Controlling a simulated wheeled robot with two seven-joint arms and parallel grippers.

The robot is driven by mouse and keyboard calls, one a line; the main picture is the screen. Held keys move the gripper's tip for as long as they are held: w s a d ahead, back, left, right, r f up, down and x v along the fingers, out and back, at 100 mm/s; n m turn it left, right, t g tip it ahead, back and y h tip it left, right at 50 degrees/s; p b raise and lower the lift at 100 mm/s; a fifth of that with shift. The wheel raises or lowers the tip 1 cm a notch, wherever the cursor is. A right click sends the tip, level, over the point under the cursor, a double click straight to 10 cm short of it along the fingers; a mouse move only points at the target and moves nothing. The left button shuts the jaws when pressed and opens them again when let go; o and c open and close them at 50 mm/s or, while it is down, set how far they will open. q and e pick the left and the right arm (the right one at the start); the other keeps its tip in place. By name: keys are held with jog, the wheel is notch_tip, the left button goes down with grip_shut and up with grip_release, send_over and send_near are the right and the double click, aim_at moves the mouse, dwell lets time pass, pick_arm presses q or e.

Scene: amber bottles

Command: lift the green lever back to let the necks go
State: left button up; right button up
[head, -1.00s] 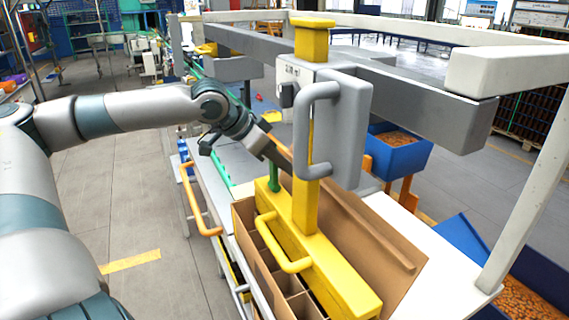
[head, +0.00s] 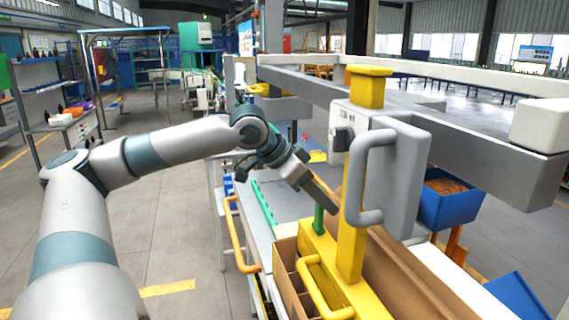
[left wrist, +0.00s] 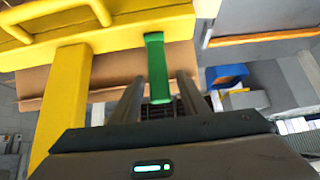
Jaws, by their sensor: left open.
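The green lever (head: 319,218) stands upright on the yellow bar (head: 325,250), beside the yellow post (head: 351,235). In the left wrist view the green lever (left wrist: 157,68) shows between my two fingers, with clear gaps on both sides. My left gripper (head: 330,205) is open at the lever's upper end, and its fingers hide part of it. The left gripper also shows in the left wrist view (left wrist: 160,98). No bottle necks can be made out; the bar covers that place. My right gripper is not in view.
A cardboard carton (head: 410,275) with dividers stands under the yellow bar. A grey block with a handle (head: 400,175) rides on the post near my gripper. A grey beam (head: 465,125) crosses above. A blue bin (head: 447,208) stands to the right. The floor at left is clear.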

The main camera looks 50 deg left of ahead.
pick_arm(q)
jog(key=b+v, duration=0.4)
jog(key=v, duration=0.9)
jog(key=shift+r, duration=0.25)
jog(key=shift+s+a, duration=0.1)
jog(key=shift+s, duration=0.1)
